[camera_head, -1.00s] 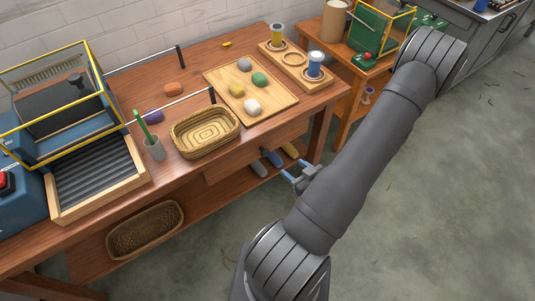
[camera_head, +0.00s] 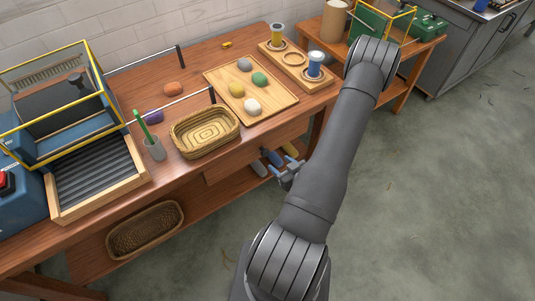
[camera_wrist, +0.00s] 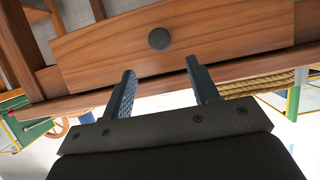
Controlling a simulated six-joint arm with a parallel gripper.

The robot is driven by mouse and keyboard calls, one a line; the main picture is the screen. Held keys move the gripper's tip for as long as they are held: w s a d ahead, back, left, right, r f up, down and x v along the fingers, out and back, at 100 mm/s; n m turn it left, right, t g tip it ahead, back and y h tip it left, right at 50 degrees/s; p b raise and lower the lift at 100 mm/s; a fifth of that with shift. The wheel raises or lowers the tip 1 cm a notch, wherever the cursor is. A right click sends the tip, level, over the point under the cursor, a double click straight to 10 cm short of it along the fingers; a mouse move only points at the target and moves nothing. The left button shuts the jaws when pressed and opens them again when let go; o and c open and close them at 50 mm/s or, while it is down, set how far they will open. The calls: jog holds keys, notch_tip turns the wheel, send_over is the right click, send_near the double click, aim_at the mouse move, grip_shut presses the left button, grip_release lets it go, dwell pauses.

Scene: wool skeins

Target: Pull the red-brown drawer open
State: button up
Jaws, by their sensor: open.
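The red-brown drawer (camera_head: 230,165) is under the front edge of the wooden workbench, and its front looks about flush with the bench. In the wrist view the drawer front (camera_wrist: 215,30) fills the upper part, with a round dark knob (camera_wrist: 159,39) at its middle. My gripper (camera_wrist: 161,68) is open and empty. Its two fingers point at the drawer front, one on either side of the knob's line, with the knob a little beyond the fingertips and not between them. In the head view my gripper (camera_head: 288,172) is in front of the drawer's right part, and the knob is hidden there.
On the workbench (camera_head: 130,85) stand a wicker basket (camera_head: 205,132), a wooden tray (camera_head: 275,97) with coloured balls, and a grey cup (camera_head: 154,150). Another basket (camera_head: 145,230) lies on the lower shelf. The floor in front is clear.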

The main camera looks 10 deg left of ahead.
aim_at(266, 153)
jog(key=x, duration=0.9)
jog(key=shift+w+a+f, duration=0.15)
jog(key=shift+w+a, duration=0.05)
jog(key=shift+a, duration=0.05)
grip_shut()
jog(key=shift+s+d, duration=0.1)
